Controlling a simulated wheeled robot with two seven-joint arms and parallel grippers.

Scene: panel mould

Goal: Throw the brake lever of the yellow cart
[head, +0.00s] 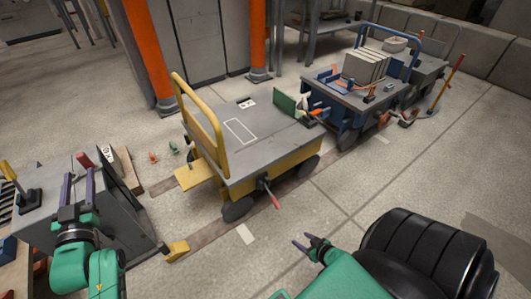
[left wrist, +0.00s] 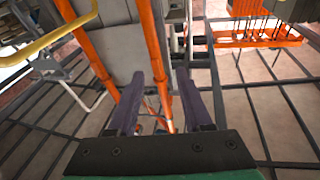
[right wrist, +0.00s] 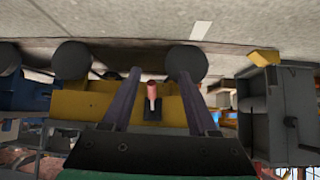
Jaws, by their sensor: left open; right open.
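The yellow cart (head: 245,152) stands on the floor in mid view, with a grey deck and a yellow push hoop (head: 203,115) at its left end. Its brake lever (head: 275,200), with a red grip, sticks out from the near side between the wheels. My right gripper (head: 304,240) is open and empty, to the right of and nearer than the lever. In the right wrist view the cart appears upside down, and the lever (right wrist: 152,92) shows between the open fingers, beyond them and apart. My left gripper (head: 78,176) is open and empty over the grey cabinet at left.
The grey cabinet (head: 85,215) with small levers stands at left. A loaded blue cart (head: 345,95) stands behind right. A black ribbed object (head: 425,245) fills the lower right. The floor in front of the yellow cart is mostly clear.

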